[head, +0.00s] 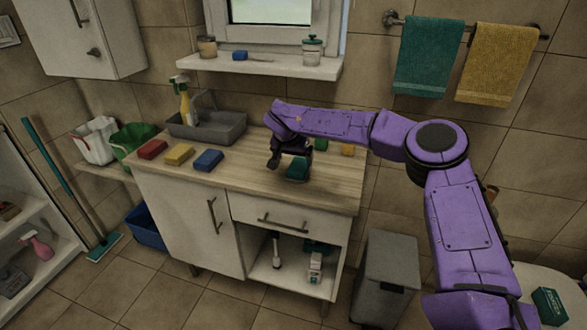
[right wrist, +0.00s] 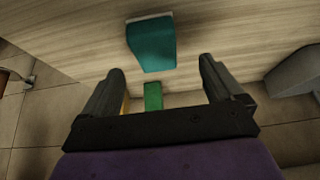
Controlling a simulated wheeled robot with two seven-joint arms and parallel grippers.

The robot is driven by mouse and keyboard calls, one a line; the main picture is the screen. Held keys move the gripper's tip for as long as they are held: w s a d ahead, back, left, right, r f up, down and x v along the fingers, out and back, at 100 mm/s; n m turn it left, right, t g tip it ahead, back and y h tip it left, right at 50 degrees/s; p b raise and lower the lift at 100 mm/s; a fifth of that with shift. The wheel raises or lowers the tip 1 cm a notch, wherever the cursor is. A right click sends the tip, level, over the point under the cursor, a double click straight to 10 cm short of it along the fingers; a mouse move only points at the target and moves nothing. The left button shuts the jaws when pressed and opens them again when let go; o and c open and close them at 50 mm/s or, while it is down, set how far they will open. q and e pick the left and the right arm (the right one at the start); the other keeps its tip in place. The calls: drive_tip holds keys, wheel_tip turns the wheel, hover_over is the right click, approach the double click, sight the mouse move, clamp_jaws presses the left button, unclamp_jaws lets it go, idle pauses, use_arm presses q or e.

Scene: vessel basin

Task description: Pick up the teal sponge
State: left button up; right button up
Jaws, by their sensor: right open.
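The teal sponge (head: 298,171) lies on the wooden countertop, right of its middle, partly covered by my right gripper (head: 283,162) in the head view. In the right wrist view the teal sponge (right wrist: 151,45) lies beyond the tips of my right gripper (right wrist: 160,66), roughly in line with the gap between them. The two fingers are spread apart with nothing held between them. My left gripper is in neither view.
Red (head: 152,149), yellow (head: 179,154) and blue (head: 208,160) sponges lie at the counter's left. A green sponge (head: 320,144) and another yellow one (head: 347,150) lie behind the teal sponge. A grey basin (head: 225,130) with a spray bottle (head: 187,105) stands at the back left.

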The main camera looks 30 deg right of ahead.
sight(299, 165)
drive_tip(key=shift+s+d+f, duration=0.15)
drive_tip(key=shift+d+f, duration=0.6)
drive_tip(key=shift+d, duration=0.15)
drive_tip(key=x, duration=0.2)
drive_tip(key=p+x, duration=0.1)
drive_tip(key=x, duration=0.2)
drive_tip(key=shift+w+a, duration=0.2)
drive_tip(key=shift+w, duration=0.15)
drive_tip(key=shift+f, duration=0.1)
drive_tip(key=shift+s, duration=0.15)
drive_tip(key=c, duration=1.1)
